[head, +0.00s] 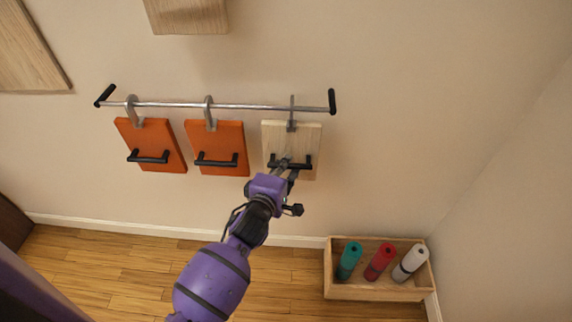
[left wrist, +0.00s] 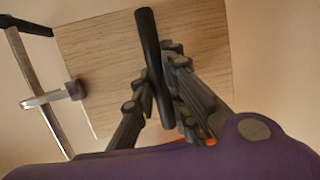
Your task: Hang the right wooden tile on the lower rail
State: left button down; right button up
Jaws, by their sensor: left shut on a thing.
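The pale wooden tile (head: 305,137) is at the right end of the metal rail (head: 243,106), with its hook (head: 292,112) at the rail. I cannot tell whether the hook bears on the rail or is just in front of it. My left gripper (head: 287,164) is shut on the tile's black handle (head: 304,166). The left wrist view shows the fingers (left wrist: 165,95) around the handle (left wrist: 153,60), the tile's face (left wrist: 100,60) behind it, and the hook's foot (left wrist: 76,89) beside the rail (left wrist: 35,85). My right gripper is not in view.
Two orange tiles with black handles, a left one (head: 140,136) and a middle one (head: 222,136), hang on the same rail. A wooden box (head: 372,291) with teal, red and white rolls stands on the floor at right. Wooden panels (head: 188,15) are on the wall above.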

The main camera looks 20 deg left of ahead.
pick_arm(q)
jog(key=shift+r, duration=0.15)
jog(key=c, duration=1.7)
grip_release()
jog(key=shift+o, duration=0.2)
jog(key=shift+f, duration=0.2)
jog(key=v, duration=1.2)
jog(key=s+f+m+g+p, duration=0.3)
jog(key=s+m, duration=0.6)
jog(key=s, duration=0.5)
jog(key=s+f+m+g+p, duration=0.4)
jog(key=s+f+m+p, duration=0.2)
jog(key=s, duration=0.9)
notch_tip(320, 180, down, 2)
jog(key=m, duration=0.3)
jog(key=shift+m, duration=0.4)
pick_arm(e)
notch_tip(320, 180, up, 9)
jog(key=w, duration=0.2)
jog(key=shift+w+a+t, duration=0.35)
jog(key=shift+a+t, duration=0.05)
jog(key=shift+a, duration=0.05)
